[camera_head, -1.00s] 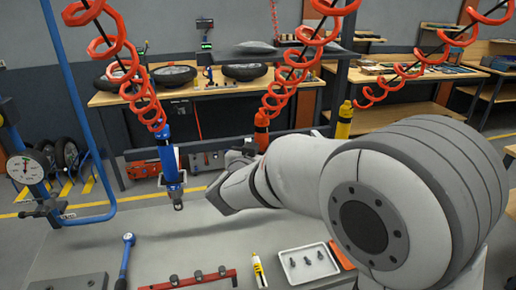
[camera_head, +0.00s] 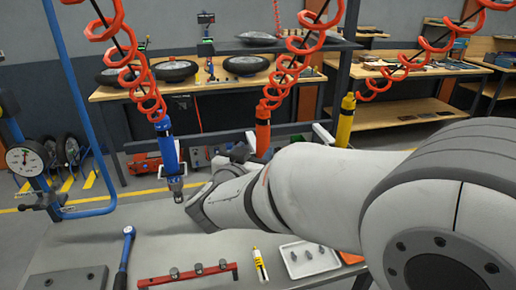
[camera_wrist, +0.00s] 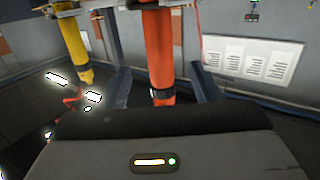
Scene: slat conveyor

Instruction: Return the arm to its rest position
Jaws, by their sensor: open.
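My arm (camera_head: 315,190) reaches from the lower right over the grey bench toward the left, with its bend above the middle of the bench. My gripper is the dark part (camera_head: 238,153) at its far end, partly hidden by the arm in the head view. Whether the fingers are near the orange tool's body is hard to tell.
Blue (camera_head: 168,155), orange (camera_head: 262,135) and yellow (camera_head: 345,122) tools hang on red coiled hoses. The bench (camera_head: 90,240) holds a torque wrench (camera_head: 126,255), a red rack (camera_head: 185,278), a yellow marker-like item (camera_head: 259,265) and a white tray (camera_head: 290,268) of small parts.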

